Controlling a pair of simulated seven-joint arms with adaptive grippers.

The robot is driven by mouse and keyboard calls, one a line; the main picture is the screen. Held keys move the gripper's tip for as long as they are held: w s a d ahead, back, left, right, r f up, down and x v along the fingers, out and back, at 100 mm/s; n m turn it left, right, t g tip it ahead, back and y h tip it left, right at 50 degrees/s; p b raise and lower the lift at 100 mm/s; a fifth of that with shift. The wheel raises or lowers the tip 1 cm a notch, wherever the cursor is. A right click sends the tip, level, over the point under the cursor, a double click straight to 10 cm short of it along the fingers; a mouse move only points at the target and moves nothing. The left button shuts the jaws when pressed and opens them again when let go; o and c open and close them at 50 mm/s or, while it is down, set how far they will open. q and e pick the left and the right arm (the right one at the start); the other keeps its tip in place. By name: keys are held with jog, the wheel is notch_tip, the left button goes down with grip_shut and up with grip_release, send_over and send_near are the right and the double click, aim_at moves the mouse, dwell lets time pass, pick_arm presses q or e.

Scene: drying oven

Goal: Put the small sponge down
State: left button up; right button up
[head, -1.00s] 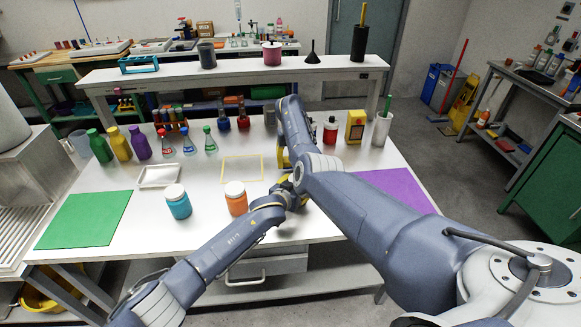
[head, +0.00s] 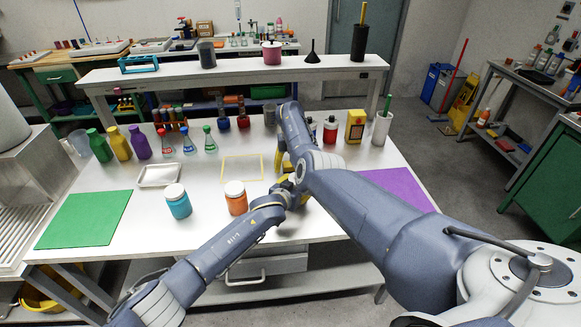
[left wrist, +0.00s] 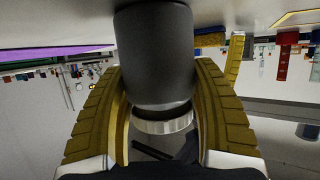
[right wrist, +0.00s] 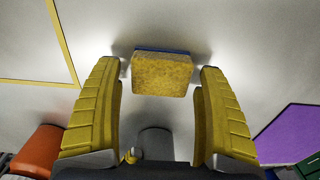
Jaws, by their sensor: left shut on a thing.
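The small sponge (right wrist: 162,75), yellow with a blue layer, appears to rest on the white table in the right wrist view. My right gripper (right wrist: 158,68) is open, its fingers on either side of the sponge with gaps showing. In the left wrist view the sponge (left wrist: 210,40) shows against the tabletop beside a yellow finger of my right gripper. My left gripper (left wrist: 158,95) is shut on a dark grey cylinder (left wrist: 155,55) with a silvery band. In the head view my arms hide the sponge and most of both grippers.
A yellow outlined rectangle (head: 242,179) lies on the table (head: 120,215) left of my right gripper. An orange jar (head: 237,204) and a blue jar (head: 178,207) stand nearby. A purple mat (head: 398,188) lies right, a green mat (head: 85,220) left. Bottles line the back.

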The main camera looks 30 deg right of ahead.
notch_tip(320, 180, up, 12)
jog(key=shift+r, duration=0.15)
dwell(0.7)
jog(key=shift+o, duration=0.8)
jog(key=shift+a, duration=0.1)
jog(key=shift+f, duration=6.1)
jog(key=c, duration=0.9)
